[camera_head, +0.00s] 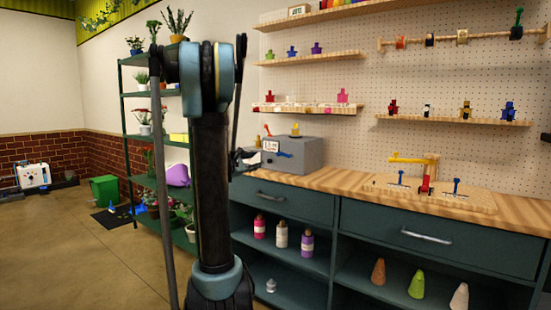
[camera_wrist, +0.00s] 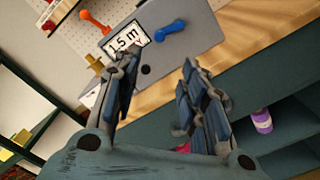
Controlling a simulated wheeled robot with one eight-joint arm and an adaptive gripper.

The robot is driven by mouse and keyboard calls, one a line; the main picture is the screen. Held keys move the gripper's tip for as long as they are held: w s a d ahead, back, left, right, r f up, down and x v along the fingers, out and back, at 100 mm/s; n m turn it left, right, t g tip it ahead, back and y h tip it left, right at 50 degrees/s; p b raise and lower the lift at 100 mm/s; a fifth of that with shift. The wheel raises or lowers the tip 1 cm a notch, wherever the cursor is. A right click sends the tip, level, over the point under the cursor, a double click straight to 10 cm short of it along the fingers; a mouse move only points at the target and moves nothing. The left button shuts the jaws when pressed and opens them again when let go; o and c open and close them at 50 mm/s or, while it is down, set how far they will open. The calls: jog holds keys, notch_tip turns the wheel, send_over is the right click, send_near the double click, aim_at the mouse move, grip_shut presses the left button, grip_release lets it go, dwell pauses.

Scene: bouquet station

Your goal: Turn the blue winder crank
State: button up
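The winder is a grey box (camera_head: 300,155) on the wooden counter, left of its middle in the head view. In the head view my arm hides most of the gripper.
The wooden counter (camera_head: 350,183) runs right to a board (camera_head: 430,197) with a yellow and red device and blue cranks. Drawers and open shelves with bottles are below. A plant rack (camera_head: 125,100) stands left. Open floor (camera_head: 90,260) lies at the lower left.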

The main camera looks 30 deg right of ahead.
aim_at(277, 154)
jog(key=x, duration=1.7)
jog(key=shift+w+d, duration=0.15)
jog(key=shift+w, duration=0.05)
grip_shut()
